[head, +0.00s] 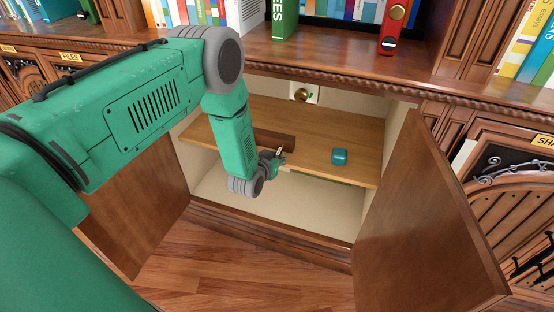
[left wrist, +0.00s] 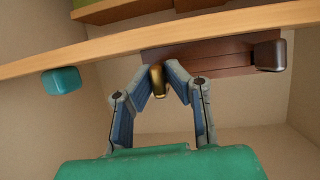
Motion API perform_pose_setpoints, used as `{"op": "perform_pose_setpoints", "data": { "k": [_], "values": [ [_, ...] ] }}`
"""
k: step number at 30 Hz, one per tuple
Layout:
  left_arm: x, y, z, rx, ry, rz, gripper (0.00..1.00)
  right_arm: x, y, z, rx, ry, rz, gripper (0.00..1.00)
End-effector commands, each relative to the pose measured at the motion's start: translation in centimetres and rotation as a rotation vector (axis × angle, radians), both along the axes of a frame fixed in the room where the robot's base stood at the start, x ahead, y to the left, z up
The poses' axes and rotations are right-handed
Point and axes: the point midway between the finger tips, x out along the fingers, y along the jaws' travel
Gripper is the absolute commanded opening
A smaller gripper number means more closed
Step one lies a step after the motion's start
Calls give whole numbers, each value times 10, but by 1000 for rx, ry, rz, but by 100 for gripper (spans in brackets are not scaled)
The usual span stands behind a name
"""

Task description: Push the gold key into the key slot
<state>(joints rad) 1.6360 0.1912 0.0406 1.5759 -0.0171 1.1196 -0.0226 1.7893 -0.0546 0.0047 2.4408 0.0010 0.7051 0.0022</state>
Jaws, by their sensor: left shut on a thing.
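My left gripper (head: 278,156) is in the open cabinet, over the front part of the wooden shelf, beside a dark brown block (head: 273,141). In the left wrist view its two fingers (left wrist: 158,72) close on a gold piece (left wrist: 157,80), which looks like the gold key; only its rounded end shows clearly. My right gripper is not in view.
A teal block (head: 340,156) lies on the shelf (head: 311,143), right of my gripper. A dark metallic block (left wrist: 270,55) shows in the left wrist view. The open right door (head: 425,220) and left door (head: 133,218) flank the cabinet. Books line the shelf above.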

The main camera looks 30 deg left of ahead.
Motion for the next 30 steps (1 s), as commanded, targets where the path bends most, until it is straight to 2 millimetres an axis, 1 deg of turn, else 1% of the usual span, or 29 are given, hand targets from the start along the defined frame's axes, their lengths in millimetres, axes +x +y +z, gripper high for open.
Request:
{"op": "perform_pose_setpoints", "data": {
  "k": [24,25,26,27,30],
  "values": [
    [19,5,0,0,0,0,0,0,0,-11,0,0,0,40],
    [19,5,0,0,1,0,21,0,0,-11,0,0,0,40],
    [19,5,0,0,1,0,31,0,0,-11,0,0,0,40],
    [19,5,0,0,1,0,35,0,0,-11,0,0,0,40],
    [19,5,0,0,1,0,35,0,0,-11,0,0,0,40]
  ]
}}
